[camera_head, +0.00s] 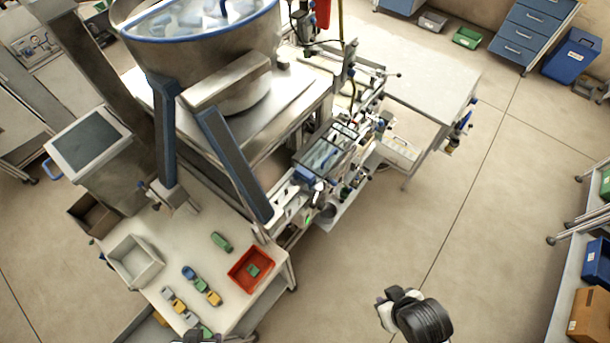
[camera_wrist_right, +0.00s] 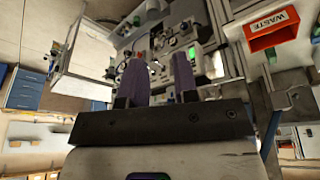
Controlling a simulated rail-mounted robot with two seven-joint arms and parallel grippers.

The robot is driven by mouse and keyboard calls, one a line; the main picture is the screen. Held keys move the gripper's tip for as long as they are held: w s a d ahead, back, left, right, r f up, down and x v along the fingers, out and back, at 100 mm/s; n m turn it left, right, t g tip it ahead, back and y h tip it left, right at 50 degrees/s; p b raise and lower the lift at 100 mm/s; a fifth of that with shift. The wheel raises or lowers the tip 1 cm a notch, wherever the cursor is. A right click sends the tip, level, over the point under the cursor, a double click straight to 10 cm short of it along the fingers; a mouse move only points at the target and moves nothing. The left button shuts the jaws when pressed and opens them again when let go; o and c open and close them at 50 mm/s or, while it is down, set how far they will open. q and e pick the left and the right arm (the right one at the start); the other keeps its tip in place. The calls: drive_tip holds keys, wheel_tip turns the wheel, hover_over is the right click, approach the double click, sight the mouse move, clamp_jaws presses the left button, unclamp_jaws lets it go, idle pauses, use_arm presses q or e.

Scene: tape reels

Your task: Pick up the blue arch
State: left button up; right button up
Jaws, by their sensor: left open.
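A small blue piece (camera_head: 189,272), apparently the blue arch, lies on the white table at the lower left among several green and yellow pieces. Its exact shape is too small to tell. My left gripper (camera_head: 196,337) only just shows as a dark shape at the bottom edge, in front of the pieces and apart from the blue one. My right gripper (camera_head: 388,310) is to the right of the table, over open floor. In the right wrist view its two purplish fingers (camera_wrist_right: 160,82) stand apart with nothing between them.
The white table (camera_head: 233,312) also bears a pale grey bin (camera_head: 120,277) and a red bin (camera_head: 236,283) with a green piece (camera_head: 253,270) inside. A green piece (camera_head: 221,242) lies between the bins. A large hopper machine (camera_head: 220,90) stands behind.

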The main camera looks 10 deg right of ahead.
drive_tip(key=o, duration=1.3)
